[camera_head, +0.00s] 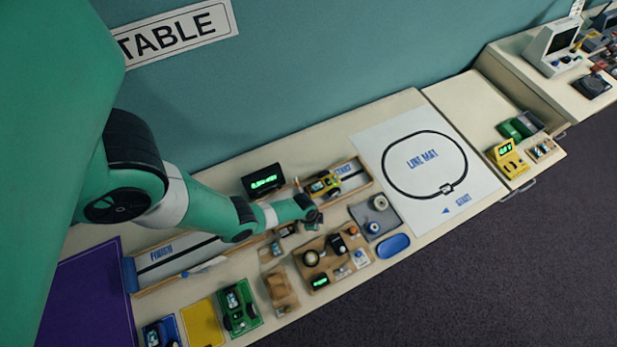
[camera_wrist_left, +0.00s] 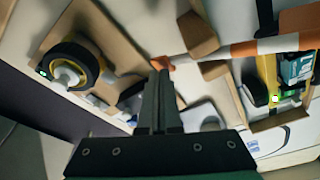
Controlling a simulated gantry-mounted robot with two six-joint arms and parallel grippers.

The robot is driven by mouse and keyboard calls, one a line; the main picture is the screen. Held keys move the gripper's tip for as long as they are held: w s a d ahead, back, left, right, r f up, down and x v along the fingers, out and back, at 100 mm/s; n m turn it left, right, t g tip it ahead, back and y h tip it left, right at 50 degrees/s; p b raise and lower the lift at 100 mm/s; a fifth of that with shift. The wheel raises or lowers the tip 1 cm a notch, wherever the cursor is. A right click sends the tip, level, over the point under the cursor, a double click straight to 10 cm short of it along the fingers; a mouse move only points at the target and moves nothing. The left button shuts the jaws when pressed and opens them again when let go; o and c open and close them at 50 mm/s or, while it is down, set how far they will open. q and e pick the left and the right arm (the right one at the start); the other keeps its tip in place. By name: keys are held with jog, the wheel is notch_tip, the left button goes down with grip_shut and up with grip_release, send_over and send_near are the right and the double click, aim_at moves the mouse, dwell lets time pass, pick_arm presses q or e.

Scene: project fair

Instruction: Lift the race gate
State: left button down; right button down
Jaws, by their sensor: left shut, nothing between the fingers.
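The race gate's bar (camera_wrist_left: 240,48), striped orange and white, runs across the upper right of the left wrist view. Its orange end lies near my left fingertips, but I cannot tell whether they touch. My left gripper (camera_wrist_left: 160,78) is shut with nothing between its fingers. In the head view my left gripper (camera_head: 314,216) is over the track's near side, just below the yellow car (camera_head: 323,185). The car, yellow and dark, also shows beside the bar in the wrist view (camera_wrist_left: 268,82). My right gripper is not in view.
A black timer (camera_head: 262,180) with green digits stands behind the track. A brown parts tray (camera_head: 318,268), a grey tray (camera_head: 370,212) and a blue oval dish (camera_head: 392,246) are close to my left gripper.

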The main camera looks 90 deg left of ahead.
pick_arm(q)
jog(key=shift+f, duration=0.4)
